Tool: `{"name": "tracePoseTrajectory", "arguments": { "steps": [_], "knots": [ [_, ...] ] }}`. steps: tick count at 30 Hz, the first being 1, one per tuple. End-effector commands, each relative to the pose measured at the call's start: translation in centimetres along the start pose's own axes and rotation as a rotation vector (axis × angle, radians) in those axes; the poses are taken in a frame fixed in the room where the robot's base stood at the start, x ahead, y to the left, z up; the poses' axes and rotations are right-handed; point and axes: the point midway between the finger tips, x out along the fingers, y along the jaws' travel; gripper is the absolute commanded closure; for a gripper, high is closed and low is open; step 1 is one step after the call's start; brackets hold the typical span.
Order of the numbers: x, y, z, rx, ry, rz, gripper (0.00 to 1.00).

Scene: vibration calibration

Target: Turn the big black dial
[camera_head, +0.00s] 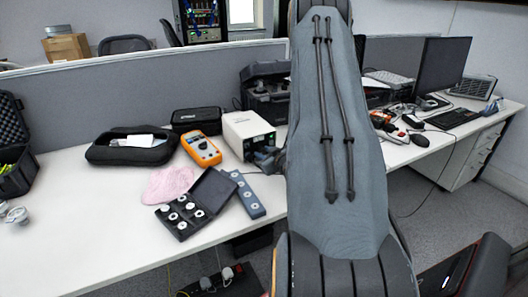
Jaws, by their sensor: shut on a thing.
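A white instrument box (243,124) with a small display on its front stands on the desk, left of my arm. My gripper (265,157) is at the lower front of this box, partly covered by my large grey arm link. Its jaws are shut at the front panel, on the big black dial. The dial itself is hidden by the jaws, so its angle cannot be told.
An orange multimeter (202,150), a black case of round weights (196,205), a grey strip (246,195) and a pink cloth (168,185) lie left of my gripper. A black pouch (196,119) stands behind. The desk's front left (75,225) is clear.

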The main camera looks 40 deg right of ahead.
Motion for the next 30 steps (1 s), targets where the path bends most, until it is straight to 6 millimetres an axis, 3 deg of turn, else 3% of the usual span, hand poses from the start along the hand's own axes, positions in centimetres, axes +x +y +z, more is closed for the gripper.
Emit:
{"name": "tracePoseTrajectory", "arguments": {
  "steps": [18,30],
  "knots": [
    [-0.02,0.57,0.27,0.542,0.026,-0.182,0.94],
    [0.08,0.65,0.46,0.771,0.036,-0.259,0.94]
  ]
}}
